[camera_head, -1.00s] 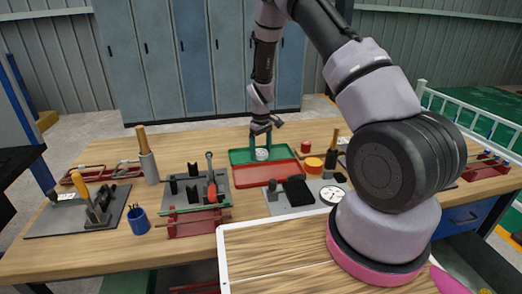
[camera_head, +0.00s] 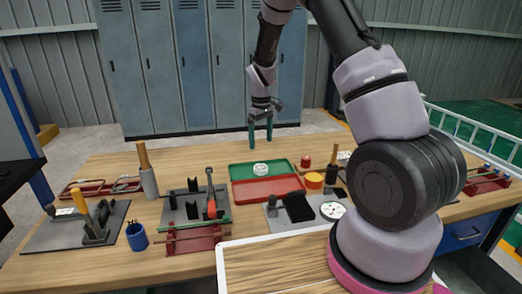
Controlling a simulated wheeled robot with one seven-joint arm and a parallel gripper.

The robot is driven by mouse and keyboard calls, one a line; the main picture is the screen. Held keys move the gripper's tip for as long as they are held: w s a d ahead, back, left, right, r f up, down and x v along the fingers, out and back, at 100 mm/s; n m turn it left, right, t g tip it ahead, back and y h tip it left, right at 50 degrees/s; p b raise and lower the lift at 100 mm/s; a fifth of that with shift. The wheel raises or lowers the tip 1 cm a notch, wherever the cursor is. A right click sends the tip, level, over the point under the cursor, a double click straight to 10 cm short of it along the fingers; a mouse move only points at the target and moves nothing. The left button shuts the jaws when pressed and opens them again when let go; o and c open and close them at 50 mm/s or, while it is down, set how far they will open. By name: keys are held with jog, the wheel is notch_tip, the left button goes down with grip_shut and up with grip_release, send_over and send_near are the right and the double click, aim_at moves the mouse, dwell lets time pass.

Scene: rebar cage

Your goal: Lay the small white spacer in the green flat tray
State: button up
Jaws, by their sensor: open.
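The small white spacer (camera_head: 261,168) lies in the green flat tray (camera_head: 240,171), near its middle. My gripper (camera_head: 260,144) is open and empty, pointing down above the back edge of the tray. Its green fingers stand apart, with the spacer below and in front of them, and they do not touch it. My arm comes down from the top of the picture.
A red tray (camera_head: 268,189) sits directly in front of the green one. An orange round container (camera_head: 314,181) and a red knob-like item (camera_head: 306,162) stand to the right. A grey plate with tools (camera_head: 190,206) lies to the left. Blue lockers (camera_head: 150,60) stand behind the table.

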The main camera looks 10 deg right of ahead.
jog(key=s+d+r+m+t+y, duration=0.1)
jog(key=s+d+r+m+t, duration=0.3)
jog(key=r, duration=0.7)
jog(key=s+r+m+g+y, duration=0.1)
jog(key=s+r, duration=0.6)
jog(key=r, duration=0.5)
jog(key=s+d+r+m+t, duration=0.1)
jog(key=s+r+m+t, duration=0.1)
jog(key=s, duration=0.7)
jog(key=s+r+m+t, duration=0.2)
jog(key=s+r+m, duration=0.2)
jog(key=s, duration=0.6)
notch_tip(320, 180, up, 2)
jog(key=shift+d+r, duration=0.25)
jog(key=shift+d, duration=0.15)
